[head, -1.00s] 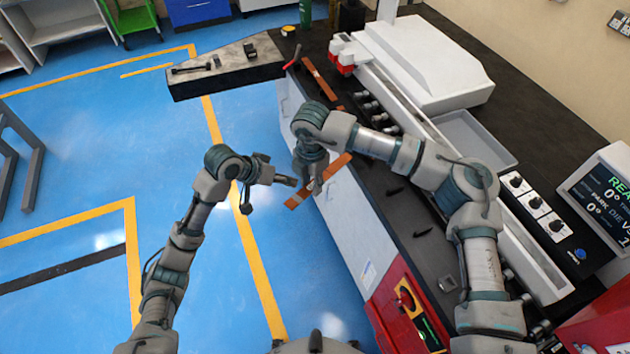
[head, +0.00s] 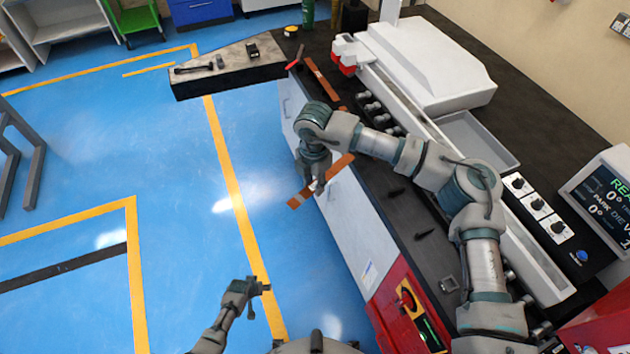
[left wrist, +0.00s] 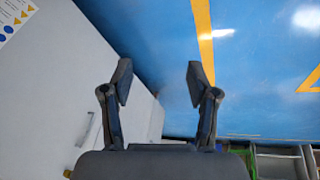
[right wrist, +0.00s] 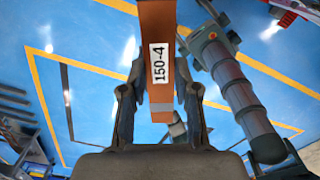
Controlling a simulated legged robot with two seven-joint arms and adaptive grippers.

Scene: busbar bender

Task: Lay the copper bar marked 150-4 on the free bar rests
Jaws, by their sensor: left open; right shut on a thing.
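My right gripper (head: 318,182) is shut on a copper bar (head: 301,199) and holds it tilted in the air beside the bench's front edge. In the right wrist view the bar (right wrist: 158,35) carries a white label reading 150-4 and runs between the fingers (right wrist: 160,105). My left gripper (head: 258,287) is open and empty, low over the floor at the lower middle. In the left wrist view its fingers (left wrist: 160,85) stand apart with nothing between them. Another copper bar (head: 322,80) lies on the dark bench top (head: 432,262) near its far end. I cannot make out the free bar rests clearly.
A white machine (head: 425,65) and a grey tray (head: 478,140) stand on the bench. Small dark parts lie along the bench's front strip. A control screen (head: 605,200) is at the right. A red panel (head: 405,310) is at the bench's near end.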

